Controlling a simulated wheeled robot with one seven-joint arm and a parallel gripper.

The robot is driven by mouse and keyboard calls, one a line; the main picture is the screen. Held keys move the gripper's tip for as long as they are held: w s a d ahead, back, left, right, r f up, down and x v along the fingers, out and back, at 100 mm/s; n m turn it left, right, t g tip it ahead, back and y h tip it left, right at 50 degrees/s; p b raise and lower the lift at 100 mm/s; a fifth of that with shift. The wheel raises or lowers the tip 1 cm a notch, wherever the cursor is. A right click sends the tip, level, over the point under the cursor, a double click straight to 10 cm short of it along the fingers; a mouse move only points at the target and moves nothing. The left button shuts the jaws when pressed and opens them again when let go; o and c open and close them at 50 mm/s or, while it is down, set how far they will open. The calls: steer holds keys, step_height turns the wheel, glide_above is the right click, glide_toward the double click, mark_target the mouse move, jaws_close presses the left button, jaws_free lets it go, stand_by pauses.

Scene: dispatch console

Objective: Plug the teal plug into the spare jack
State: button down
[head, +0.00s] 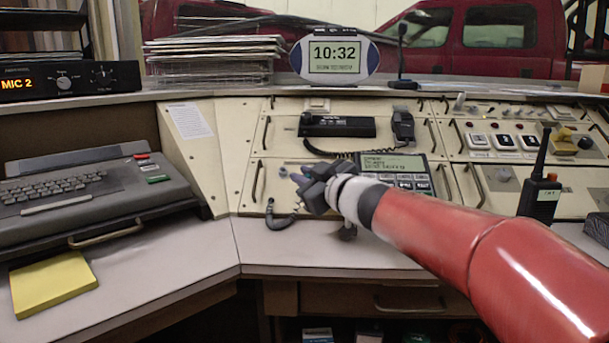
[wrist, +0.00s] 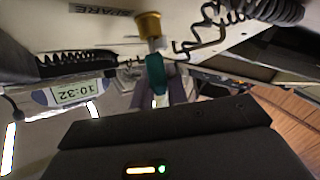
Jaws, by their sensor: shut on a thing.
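The teal plug (wrist: 154,76) is held between the fingers of my gripper (wrist: 158,93) in the wrist view, its metal tip pointing at the panel. The brass-coloured spare jack (wrist: 149,24) is just beyond the tip, beside a SPARE label (wrist: 100,10). The tip lines up closely with the jack and overlaps its edge in the picture; I cannot tell whether it touches or has entered. In the head view my gripper (head: 306,181) is at the lower left of the sloped panel, and the plug is hidden there.
A keypad unit with a display (head: 397,165) stands right of my gripper. A dark cord (head: 280,218) hangs below. A radio (head: 541,192) stands at the right.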

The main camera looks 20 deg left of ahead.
steer(key=f, duration=0.2)
steer(key=shift+w+d+f, duration=0.1)
steer(key=shift+w+f, duration=0.25)
steer(key=shift+f, duration=0.05)
steer(key=c, duration=1.3)
jaws_free()
steer(key=shift+d, duration=0.45)
steer(key=s+d, duration=0.1)
steer(key=s+d+r, duration=0.1)
steer(key=s+d, duration=0.1)
steer(key=s+d+r+p, duration=0.1)
steer(key=d, duration=0.1)
steer(key=shift+s, duration=0.15)
steer(key=shift+s+d+r, duration=0.2)
steer(key=shift+s+d, duration=0.05)
steer(key=shift+s, duration=0.25)
steer(key=shift+a+r, duration=0.1)
